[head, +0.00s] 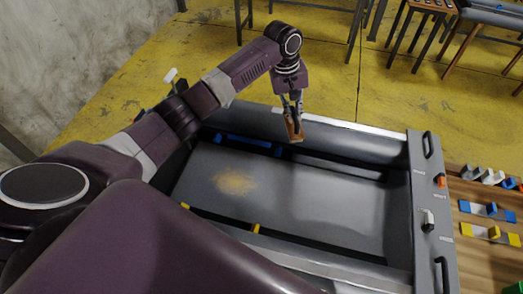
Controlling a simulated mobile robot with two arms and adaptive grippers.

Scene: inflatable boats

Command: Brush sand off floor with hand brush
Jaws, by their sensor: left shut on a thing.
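My left gripper (290,103) is shut on a brown wooden hand brush (293,128) and points down. It holds the brush over the far part of a grey open-topped boat (405,210), near its far wall. The bristles are too small to make out. A patch of tan sand (235,182) lies on the boat's grey floor (305,200), left of the middle. The brush is beyond and to the right of the sand, apart from it. My right gripper is not in view.
The boat's side walls and black handles (428,145) border the floor. A blue bar (243,140) lies along the far edge. A wooden table (487,255) with colored parts stands at right. Tables and stools (420,20) stand at the back on yellow ground.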

